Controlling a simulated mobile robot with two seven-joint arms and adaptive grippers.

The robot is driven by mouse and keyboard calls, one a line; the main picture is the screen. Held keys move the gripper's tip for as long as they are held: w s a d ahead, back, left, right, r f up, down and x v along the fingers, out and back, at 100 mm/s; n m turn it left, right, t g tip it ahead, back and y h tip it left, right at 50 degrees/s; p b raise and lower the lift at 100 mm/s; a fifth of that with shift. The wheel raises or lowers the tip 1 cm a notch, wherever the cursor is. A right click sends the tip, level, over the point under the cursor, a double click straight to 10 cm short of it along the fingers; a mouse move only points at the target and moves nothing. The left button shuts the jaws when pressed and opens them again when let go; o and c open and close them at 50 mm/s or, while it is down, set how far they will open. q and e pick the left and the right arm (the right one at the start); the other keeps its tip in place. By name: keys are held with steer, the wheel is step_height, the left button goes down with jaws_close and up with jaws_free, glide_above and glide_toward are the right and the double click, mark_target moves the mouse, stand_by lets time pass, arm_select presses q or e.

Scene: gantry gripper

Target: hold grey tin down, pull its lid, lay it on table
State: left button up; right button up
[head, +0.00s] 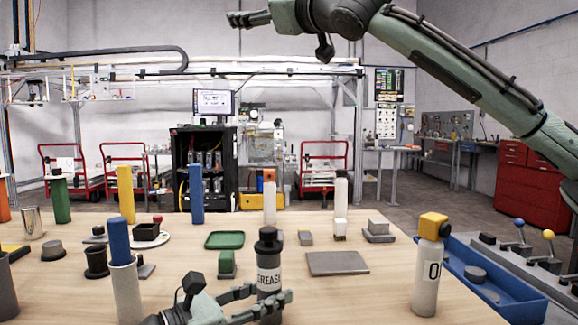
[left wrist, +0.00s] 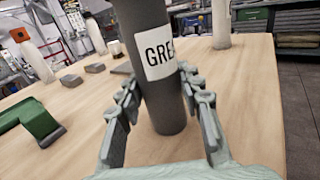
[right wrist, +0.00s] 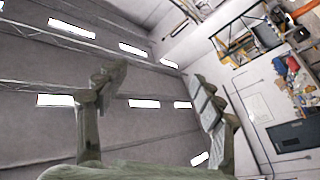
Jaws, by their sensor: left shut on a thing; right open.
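The grey tin (head: 268,279) stands upright on the table (head: 360,290), with a white label reading GREASE. It also shows in the left wrist view (left wrist: 168,105), where its top is cut off. Its black lid (head: 268,236) with a knob sits on top of it. My left gripper (head: 268,294) is shut on the lower part of the tin, one finger on each side. My right gripper (head: 240,18) is raised high above the table, far from the tin. In the right wrist view it is open and empty (right wrist: 155,82).
A white bottle with a yellow cap (head: 428,265) stands right of the tin. A white cylinder with a blue top (head: 126,290) stands left.

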steer(key=s+a+r+n+g+y, duration=0.3)
steer(key=s+r+n+g+y, duration=0.15)
steer(key=n, duration=0.35)
steer(key=s+a+r+n+g+y, duration=0.3)
steer(key=s+n+y, duration=0.3)
steer(key=n, duration=0.2)
steer(key=s+a+f+n+g, duration=0.4)
steer(key=s+n+g, duration=0.2)
steer(key=n+g, duration=0.3)
steer(key=n+t+h, duration=0.2)
steer(key=n+h, duration=0.5)
steer(key=h, duration=1.3)
glide_toward(268, 229)
steer(key=shift+y, duration=0.25)
steer(key=x, duration=1)
steer(key=shift+w+d+f, duration=0.1)
steer(key=shift+d+f, duration=0.05)
steer(key=shift+d, duration=0.05)
steer(key=shift+c, duration=0.5)
